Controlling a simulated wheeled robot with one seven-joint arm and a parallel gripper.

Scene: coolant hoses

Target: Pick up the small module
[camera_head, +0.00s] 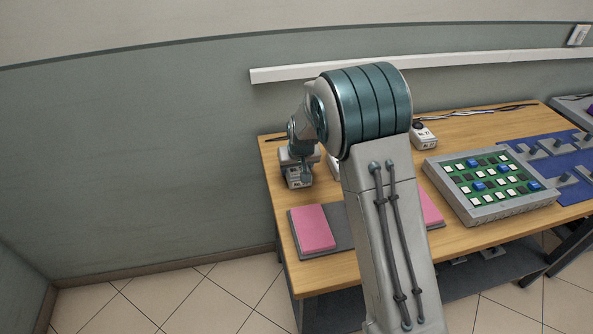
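A small pale module (299,179) with a dark marking on its front is at the back left of the wooden table. My gripper (298,164) is right at its top, pointing down. The fingers are too small and too merged with the module to tell whether they are closed on it. A similar small module (424,137) with a dark round top and a printed label stands at the back, right of my arm. Another pale object (333,166) shows only a sliver beside my arm, which hides the rest.
A grey tray (342,238) with pink pads (313,228) lies at the table's front left, partly behind my arm. A grey box (489,205) with a green board stands at right, near a blue mat (556,150) with grey fixtures. Cables (480,110) lie at the back.

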